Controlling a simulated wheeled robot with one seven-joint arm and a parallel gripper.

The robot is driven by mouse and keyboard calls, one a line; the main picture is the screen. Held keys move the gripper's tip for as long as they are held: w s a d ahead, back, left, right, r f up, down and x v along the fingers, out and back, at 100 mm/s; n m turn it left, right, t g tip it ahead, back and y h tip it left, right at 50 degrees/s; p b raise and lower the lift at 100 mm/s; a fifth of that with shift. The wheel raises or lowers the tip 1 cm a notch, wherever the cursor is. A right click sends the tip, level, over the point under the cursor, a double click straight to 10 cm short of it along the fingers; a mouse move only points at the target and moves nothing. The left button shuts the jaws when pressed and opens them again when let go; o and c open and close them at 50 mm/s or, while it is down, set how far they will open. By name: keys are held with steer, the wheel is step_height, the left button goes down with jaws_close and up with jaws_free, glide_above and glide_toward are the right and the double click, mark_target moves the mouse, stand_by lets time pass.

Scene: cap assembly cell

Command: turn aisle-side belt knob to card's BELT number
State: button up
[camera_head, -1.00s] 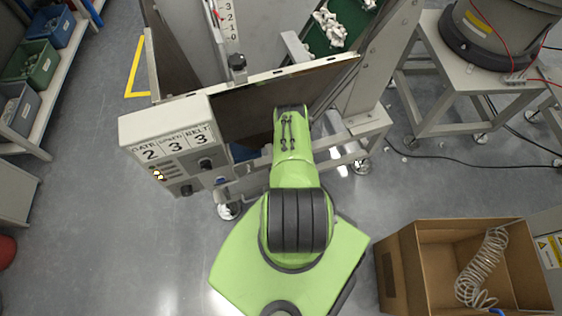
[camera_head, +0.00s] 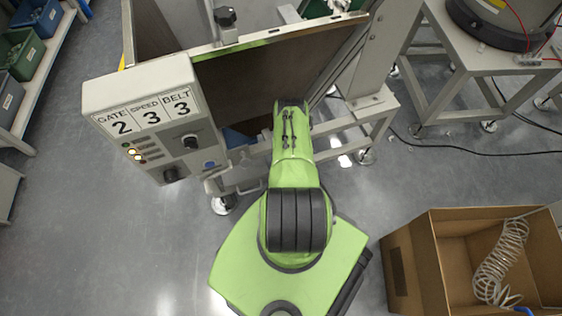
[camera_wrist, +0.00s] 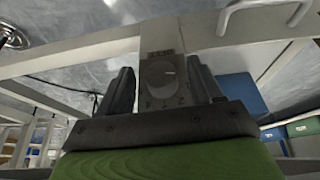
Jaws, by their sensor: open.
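The card on the control box (camera_head: 150,88) reads GATE 2, SPEED 3, BELT 3 (camera_head: 178,104). In the wrist view, a narrow grey plate (camera_wrist: 157,101) carries a small dark label, a round grey knob (camera_wrist: 166,69) and marks below it, too blurred to read. I cannot tell which way the knob points. My gripper (camera_wrist: 161,78) is open, with one dark finger on each side of the plate. The knob shows between the fingers; I cannot tell whether they touch it. In the head view my gripper is hidden beyond my green arm.
The control box's face has a black knob (camera_head: 190,143), another dark knob (camera_head: 171,174) and a blue button (camera_head: 209,164). The machine's frame and leg (camera_head: 370,125) stand beside my arm. A cardboard box (camera_head: 455,290) with a coiled hose sits at lower right. Floor at left is clear.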

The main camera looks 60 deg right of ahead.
steer(key=shift+c, duration=0.4)
steer(key=c, duration=1)
steer(key=shift+s+d+f+m+t+y, duration=0.1)
steer(key=shift+m+t+y, duration=0.15)
steer(key=shift+t+y, duration=0.4)
steer(key=shift+s+d+r+m+t+y, duration=0.1)
steer(key=shift+m+t+y, duration=0.1)
steer(key=shift+t+y, duration=0.5)
steer(key=shift+s+d+f+m+t+y, duration=0.1)
steer(key=shift+m+t+y, duration=0.2)
steer(key=shift+y, duration=0.65)
